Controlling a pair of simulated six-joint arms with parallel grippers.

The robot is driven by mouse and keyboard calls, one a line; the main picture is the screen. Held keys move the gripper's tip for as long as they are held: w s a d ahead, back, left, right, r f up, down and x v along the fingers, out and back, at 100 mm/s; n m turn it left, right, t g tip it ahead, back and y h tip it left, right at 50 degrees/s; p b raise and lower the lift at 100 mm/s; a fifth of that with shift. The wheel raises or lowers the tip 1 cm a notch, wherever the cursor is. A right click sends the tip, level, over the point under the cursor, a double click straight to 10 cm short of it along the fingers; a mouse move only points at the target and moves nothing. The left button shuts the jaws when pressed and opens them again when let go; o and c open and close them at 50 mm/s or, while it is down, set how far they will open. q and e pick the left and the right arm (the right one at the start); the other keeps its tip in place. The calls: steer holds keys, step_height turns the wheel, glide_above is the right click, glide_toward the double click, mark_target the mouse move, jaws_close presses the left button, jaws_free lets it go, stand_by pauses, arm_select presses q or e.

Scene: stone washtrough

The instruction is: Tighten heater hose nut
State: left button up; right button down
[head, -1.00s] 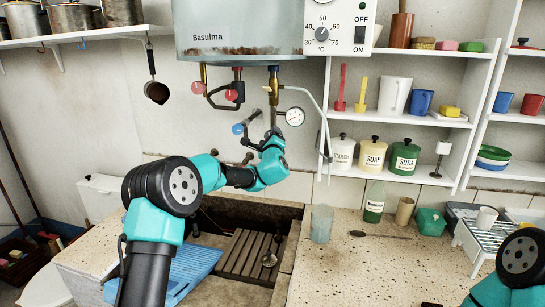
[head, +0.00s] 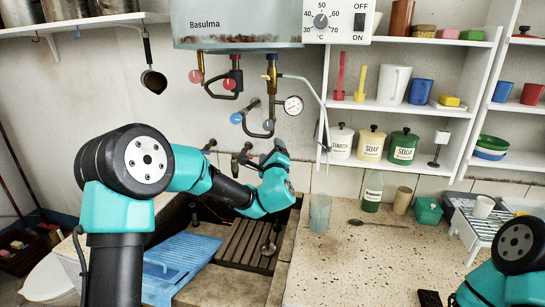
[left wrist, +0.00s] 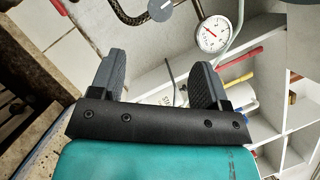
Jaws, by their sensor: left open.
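The white water heater (head: 245,28) hangs on the wall, with pipes and brass fittings below it. A brass fitting (head: 271,70) leads down at its right, above a pipe with blue knobs. A dark hose with a red knob (head: 229,84) hangs at its left. I cannot single out the heater hose nut. My left gripper (head: 279,150) is below these pipes, in front of the wall, apart from them. In the left wrist view the left gripper (left wrist: 157,63) is open and empty, and a dark braided hose (left wrist: 118,15) shows beyond it. My right gripper is out of frame.
A round gauge (head: 293,105) sits right of the pipes, near a thin pale tube. Wall taps (head: 240,163) stand behind my left arm over the stone trough (head: 282,262). Shelves (head: 405,111) with tins and cups fill the right. The speckled counter (head: 360,270) has free room.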

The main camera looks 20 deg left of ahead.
arm_select(q)
steer(key=shift+v, duration=1)
steer(key=shift+r, duration=0.1)
steer(key=n+g+h, duration=0.6)
steer(key=n+h, duration=0.1)
steer(key=n, duration=1.4)
glide_toward(268, 124)
steer(key=v, duration=0.6)
steer(key=shift+d, duration=0.25)
steer(key=shift+w, duration=0.1)
steer(key=shift+y, duration=0.3)
steer(key=x, duration=1.7)
steer(key=shift+w, duration=0.1)
